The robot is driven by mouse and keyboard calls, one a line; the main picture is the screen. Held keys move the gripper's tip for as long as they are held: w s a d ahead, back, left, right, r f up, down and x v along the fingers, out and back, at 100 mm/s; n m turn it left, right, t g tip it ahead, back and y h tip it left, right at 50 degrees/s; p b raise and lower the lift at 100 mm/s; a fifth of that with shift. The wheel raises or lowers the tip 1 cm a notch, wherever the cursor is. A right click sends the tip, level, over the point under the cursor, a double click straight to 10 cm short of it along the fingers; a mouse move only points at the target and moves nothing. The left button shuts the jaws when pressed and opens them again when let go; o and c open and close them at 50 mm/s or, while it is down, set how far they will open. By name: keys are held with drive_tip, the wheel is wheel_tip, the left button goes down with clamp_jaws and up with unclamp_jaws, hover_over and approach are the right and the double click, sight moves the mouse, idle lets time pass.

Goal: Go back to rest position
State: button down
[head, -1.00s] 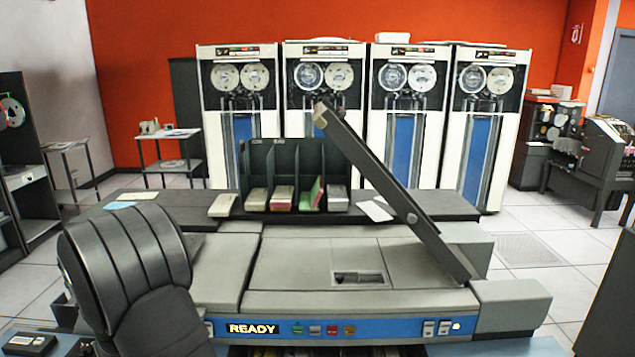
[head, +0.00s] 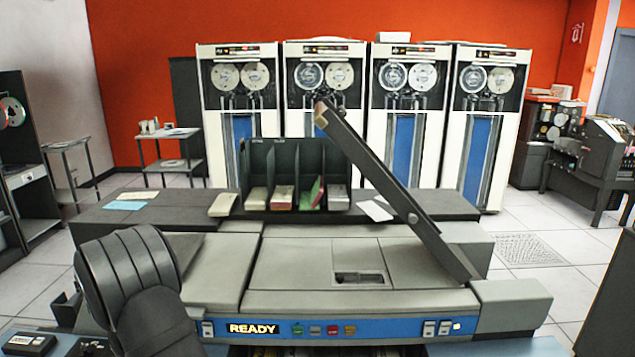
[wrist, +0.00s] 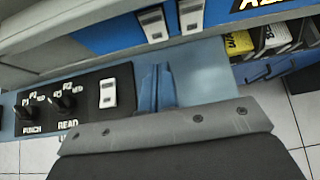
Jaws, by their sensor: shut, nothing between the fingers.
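My gripper (wrist: 158,72) shows in the wrist view as a narrow pair of blue fingers, shut and empty, beyond the grey screwed plate of my wrist. It is in front of the blue panel of the card machine, near a black control plate (wrist: 75,100) with two knobs and a white switch. Contact with the panel cannot be told. In the head view, my dark ribbed arm is at the lower left, in front of the machine (head: 210,270); the fingers are hidden there.
The machine's blue front has a lit READY sign (head: 254,328) and coloured buttons. A slanted dark arm-like cover (head: 375,170) rises at right. A card rack (head: 293,160) stands on the back shelf. In the wrist view, labelled card slots (wrist: 275,40) sit at upper right.

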drive_tip(key=v, duration=1)
drive_tip(key=w+d+r+m+g+h, duration=0.1)
drive_tip(key=w+d+r+m, duration=0.15)
drive_tip(key=d+m, duration=0.55)
drive_tip(key=w+d+r+m+g+h, duration=0.1)
drive_tip(key=w+d+r+m, duration=0.2)
drive_tip(key=d, duration=0.9)
drive_tip(key=s+d+r+m, duration=0.1)
drive_tip(key=s+d+m, duration=0.1)
drive_tip(key=d+m, duration=0.5)
drive_tip(key=s+d+r+m+g+h, duration=0.1)
drive_tip(key=s+d+r+m, duration=0.1)
drive_tip(key=d+m, duration=0.5)
drive_tip(key=shift+d, duration=2.55)
drive_tip(key=shift+r, duration=0.15)
